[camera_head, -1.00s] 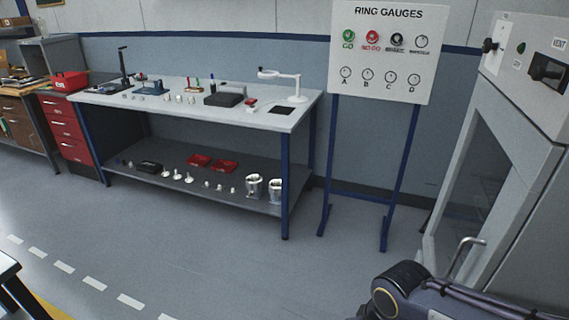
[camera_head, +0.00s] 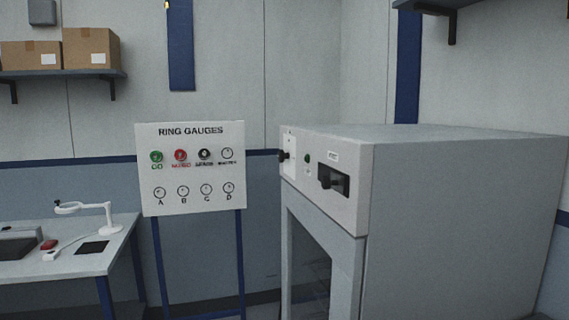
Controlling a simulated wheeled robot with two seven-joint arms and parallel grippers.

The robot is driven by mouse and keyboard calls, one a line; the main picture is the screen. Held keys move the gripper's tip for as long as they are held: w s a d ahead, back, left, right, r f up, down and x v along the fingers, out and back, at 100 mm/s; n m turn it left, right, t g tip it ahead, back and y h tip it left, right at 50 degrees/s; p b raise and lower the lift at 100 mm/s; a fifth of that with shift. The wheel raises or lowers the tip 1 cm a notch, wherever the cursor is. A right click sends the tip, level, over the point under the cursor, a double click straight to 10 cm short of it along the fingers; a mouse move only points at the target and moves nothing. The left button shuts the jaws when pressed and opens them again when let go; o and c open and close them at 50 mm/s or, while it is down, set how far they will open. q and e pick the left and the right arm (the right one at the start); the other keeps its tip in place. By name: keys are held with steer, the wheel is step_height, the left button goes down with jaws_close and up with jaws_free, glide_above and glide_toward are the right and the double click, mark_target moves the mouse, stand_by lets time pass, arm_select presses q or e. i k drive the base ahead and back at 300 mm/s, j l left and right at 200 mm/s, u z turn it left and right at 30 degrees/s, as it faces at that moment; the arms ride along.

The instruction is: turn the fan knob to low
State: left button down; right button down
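A tall grey cabinet (camera_head: 460,220) stands at the right of the head view. Its upper front panel (camera_head: 345,208) carries a black knob (camera_head: 284,156) on a white plate at the left, a small green button or lamp (camera_head: 307,158), and a black knob or lever (camera_head: 327,179) in a dark recess under a small label. The label is too small to read surely. I cannot tell which control is the fan knob or read its setting. Neither gripper shows in this view.
A white "RING GAUGES" board (camera_head: 191,168) on blue legs stands left of the cabinet. A workbench (camera_head: 85,258) with a magnifier lamp (camera_head: 93,208) is at the lower left. A wall shelf (camera_head: 60,74) holds boxes above it.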

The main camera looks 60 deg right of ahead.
mark_target(281, 155)
steer(key=i+z, duration=0.15)
steer(key=z, duration=0.3)
steer(key=i+z, duration=0.15)
steer(key=z, duration=0.25)
steer(key=i+z, duration=0.1)
steer(key=z, duration=1.6)
steer(key=i+j, duration=0.25)
steer(key=j, duration=0.15)
steer(key=i+j+u, duration=0.15)
steer(key=j, duration=0.25)
steer(key=i, duration=0.05)
